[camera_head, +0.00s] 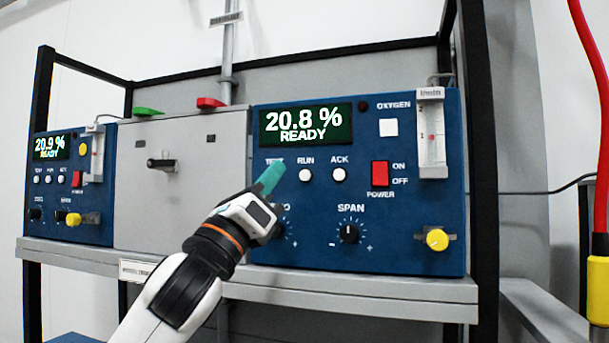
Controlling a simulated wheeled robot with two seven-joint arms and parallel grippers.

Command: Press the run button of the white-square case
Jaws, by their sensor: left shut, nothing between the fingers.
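The white-square case (410,240) is the large blue panel on the right of the shelf, marked with a white square (388,127). Its display (305,124) reads 20.8 % READY. The run button (305,175) is a white round button under the RUN label, fully visible. The ACK button (339,175) is to its right. My left gripper (274,173) is shut and empty, its teal fingertips just left of the run button in the picture. It hides the TEST button and part of the zero knob. Whether the tips touch the panel cannot be told. My right gripper is not in view.
A red power switch (380,174), span knob (349,233), yellow knob (437,239) and flow tube (431,135) sit on the same panel. A grey cabinet (185,210) and another blue case (125,190) stand left. A black frame post (481,150) rises at right.

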